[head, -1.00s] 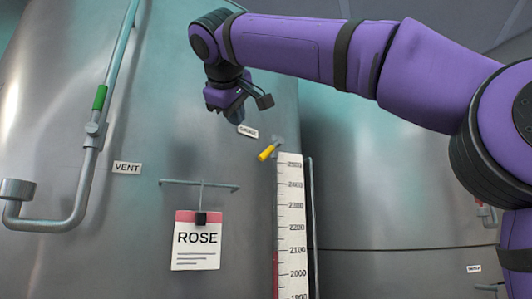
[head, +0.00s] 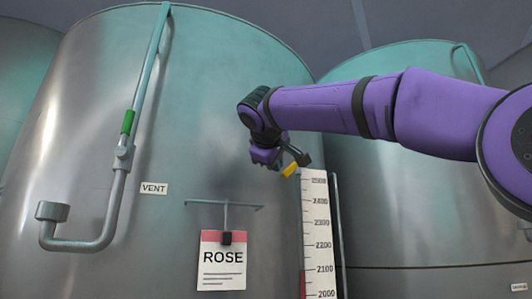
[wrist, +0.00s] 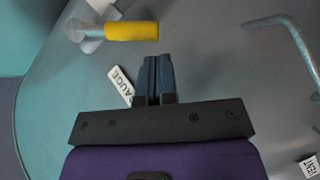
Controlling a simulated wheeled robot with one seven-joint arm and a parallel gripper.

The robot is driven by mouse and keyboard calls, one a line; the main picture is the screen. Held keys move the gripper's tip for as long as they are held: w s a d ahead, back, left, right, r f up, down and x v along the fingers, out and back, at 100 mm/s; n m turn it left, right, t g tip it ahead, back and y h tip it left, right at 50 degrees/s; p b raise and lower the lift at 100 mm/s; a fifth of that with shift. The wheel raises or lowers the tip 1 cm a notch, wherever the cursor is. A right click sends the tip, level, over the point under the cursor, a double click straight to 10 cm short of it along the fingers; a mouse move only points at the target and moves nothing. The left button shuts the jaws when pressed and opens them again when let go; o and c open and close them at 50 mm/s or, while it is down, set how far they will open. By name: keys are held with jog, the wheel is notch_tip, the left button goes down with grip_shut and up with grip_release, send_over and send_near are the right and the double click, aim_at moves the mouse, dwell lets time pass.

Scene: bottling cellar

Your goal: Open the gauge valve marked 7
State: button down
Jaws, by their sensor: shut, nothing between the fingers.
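The gauge valve has a yellow lever handle (head: 290,170) at the top of the level scale on the tank. In the wrist view the yellow handle (wrist: 131,31) lies crosswise, just beyond my fingertips and mostly to their left, joined to a grey fitting. A white GAUGE label (wrist: 122,86) is beside my fingers; in the head view my gripper hides it. My gripper (head: 276,163) is close to the handle. In the wrist view its fingers (wrist: 155,58) are together and empty, with a small gap to the handle. No number 7 is readable.
The steel tank (head: 90,100) carries a vent pipe (head: 112,195) with a green handle (head: 128,122), a VENT label (head: 153,188), a hanging ROSE card (head: 222,270) and a level scale (head: 318,225). Another tank (head: 430,210) stands at the right.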

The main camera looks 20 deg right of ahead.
aim_at(299, 187)
jog(key=shift+w+d+f, duration=0.2)
jog(key=shift+d+f, duration=0.2)
jog(key=shift+d, duration=0.05)
jog(key=shift+d+f, duration=0.15)
jog(key=shift+f, duration=0.1)
jog(key=shift+d+f+n+h, duration=0.1)
jog(key=shift+f+n+h, duration=0.1)
jog(key=shift+n+h, duration=0.2)
jog(key=shift+d+f, duration=0.2)
jog(key=shift+f, duration=0.1)
jog(key=shift+d+f+n+t+h, duration=0.45)
jog(key=shift+d+f+n, duration=0.1)
jog(key=shift+d+n, duration=0.3)
jog(key=shift+d+f+n+t+h, duration=0.4)
jog(key=shift+d+f+n+t, duration=0.15)
jog(key=shift+d+n, duration=0.2)
jog(key=shift+d+f+n+t+h, duration=0.45)
jog(key=shift+d+f+n, duration=0.1)
jog(key=shift+d+n, duration=0.3)
